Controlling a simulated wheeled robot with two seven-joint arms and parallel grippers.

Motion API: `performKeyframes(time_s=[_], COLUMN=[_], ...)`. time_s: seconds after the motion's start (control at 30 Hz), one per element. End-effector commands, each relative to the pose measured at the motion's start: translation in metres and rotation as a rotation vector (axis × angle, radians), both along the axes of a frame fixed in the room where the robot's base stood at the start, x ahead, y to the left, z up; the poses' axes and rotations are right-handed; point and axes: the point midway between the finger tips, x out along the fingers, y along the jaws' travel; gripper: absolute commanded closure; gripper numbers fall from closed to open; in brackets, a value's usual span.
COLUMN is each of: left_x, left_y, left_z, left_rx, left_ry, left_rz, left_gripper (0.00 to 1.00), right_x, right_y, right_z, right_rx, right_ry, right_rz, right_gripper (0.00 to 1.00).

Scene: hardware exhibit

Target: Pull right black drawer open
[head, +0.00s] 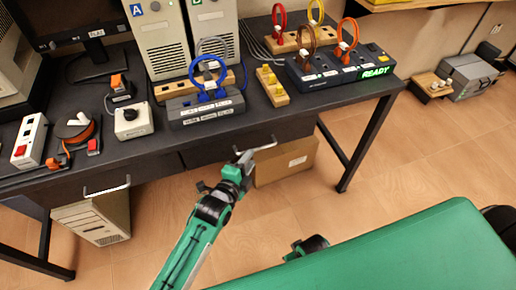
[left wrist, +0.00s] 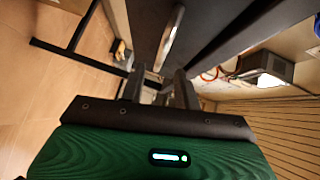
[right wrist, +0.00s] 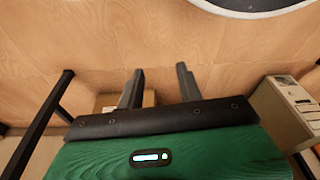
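The right black drawer (head: 208,151) is in the front of the dark desk in the head view and looks shut. Its metal bar handle (head: 262,148) sticks out from the front, and it also shows in the left wrist view (left wrist: 173,38). My left gripper (head: 240,158) is at the left end of this handle. In the left wrist view its fingers (left wrist: 160,70) are apart, with the handle's near end between or just beyond the tips; contact is unclear. My right gripper (right wrist: 160,69) is open and empty, facing the wooden floor; my own body partly hides it in the head view.
A left drawer handle (head: 107,187) is on the same desk front. A cardboard box (head: 287,161) stands on the floor below the right drawer, and a beige computer case (head: 95,218) stands below the left. Sockets, plugs and blocks crowd the desktop (head: 150,148).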

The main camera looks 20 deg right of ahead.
Motion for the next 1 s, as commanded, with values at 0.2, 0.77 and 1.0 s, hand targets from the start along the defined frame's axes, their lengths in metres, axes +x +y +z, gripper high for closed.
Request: performKeyframes(time_s=[0.2,0.77,1.0], left_x=[0.029,0.045,0.045], left_y=[-0.028,-0.043,-0.043], left_z=[-0.005,-0.009,-0.010], left_rx=[-0.003,-0.001,-0.001], left_ry=[0.000,0.001,0.001], left_rz=[0.000,0.001,0.001], left_gripper=[0.68,0.68,1.00], right_x=[0.002,0.004,0.001], right_y=[0.000,0.000,0.000], right_z=[0.007,0.014,0.012], right_rx=[0.002,0.002,0.003], right_ry=[-0.005,-0.013,-0.008], right_rz=[-0.001,-0.001,-0.001], right_gripper=[0.64,0.64,0.64])
